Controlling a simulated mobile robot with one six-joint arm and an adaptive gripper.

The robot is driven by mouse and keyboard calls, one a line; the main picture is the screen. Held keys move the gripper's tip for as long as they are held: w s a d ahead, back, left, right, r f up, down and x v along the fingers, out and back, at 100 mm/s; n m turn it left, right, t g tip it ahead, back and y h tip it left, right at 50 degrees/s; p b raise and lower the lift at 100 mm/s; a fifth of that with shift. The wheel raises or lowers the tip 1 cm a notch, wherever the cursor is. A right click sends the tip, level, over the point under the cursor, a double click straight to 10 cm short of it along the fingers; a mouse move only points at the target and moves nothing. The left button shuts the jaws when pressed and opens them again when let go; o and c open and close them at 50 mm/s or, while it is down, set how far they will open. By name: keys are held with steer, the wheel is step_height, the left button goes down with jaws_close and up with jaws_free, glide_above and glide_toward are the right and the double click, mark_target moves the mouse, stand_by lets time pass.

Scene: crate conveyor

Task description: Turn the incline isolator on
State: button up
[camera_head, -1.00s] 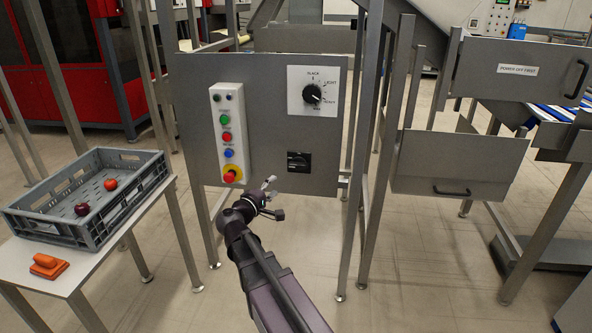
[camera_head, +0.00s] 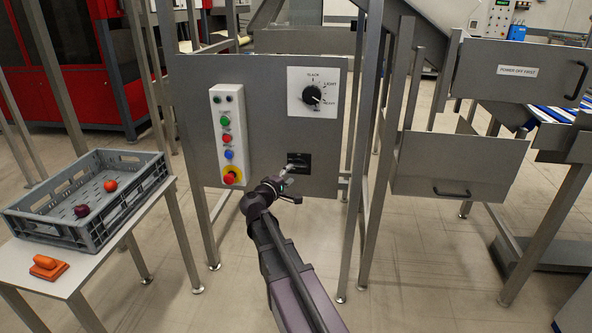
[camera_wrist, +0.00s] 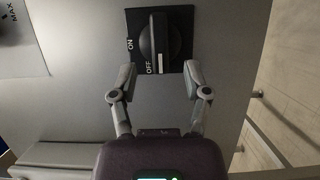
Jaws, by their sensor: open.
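The incline isolator is a black square plate (camera_head: 304,168) with a black rotary knob, low on the grey control panel (camera_head: 262,100). In the wrist view the isolator knob (camera_wrist: 154,35) has a white mark at its lower end, beside the word OFF. The word ON is on the plate's left side. My gripper (camera_wrist: 158,78) is open and empty, its fingertips apart at the plate's two lower corners, just below the knob. In the head view my gripper (camera_head: 288,170) is right in front of the isolator and hides part of it. I cannot tell whether the fingertips touch the plate.
A white button box (camera_head: 229,137) with coloured buttons and a red emergency stop stands left of the isolator. A selector dial (camera_head: 312,95) is above it. Metal frame posts (camera_head: 365,150) stand close on the right. A crate (camera_head: 105,233) is on a table at left.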

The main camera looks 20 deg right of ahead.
mark_target(296, 169)
steer(key=shift+x, duration=2.25)
jaws_close()
